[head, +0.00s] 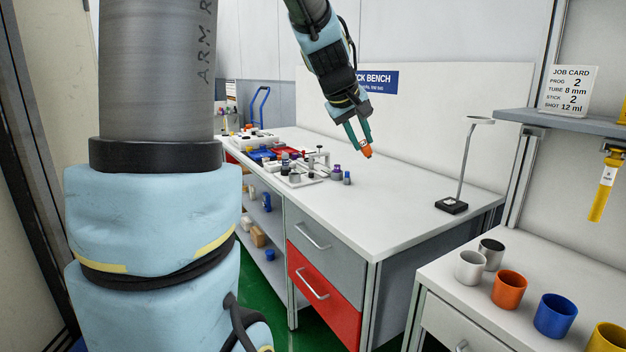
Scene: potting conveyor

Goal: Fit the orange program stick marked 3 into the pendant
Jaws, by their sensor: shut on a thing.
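My gripper (360,136) hangs from the arm above the long white bench. It is shut on a small orange piece (367,151), which looks like the orange program stick. The piece sticks out below the fingertips, clear of the bench top. Any number on it is too small to read. I cannot make out a pendant for certain. A yellow item with a white label (604,188) hangs under the shelf at the right, but I cannot tell what it is.
The bench (400,185) holds a cluster of small parts and a black-based stand (452,206). Its middle is clear. Several coloured cups, including an orange one (509,290), stand on the right-hand counter. A job card (568,90) above reads PROG 2, STICK 2.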

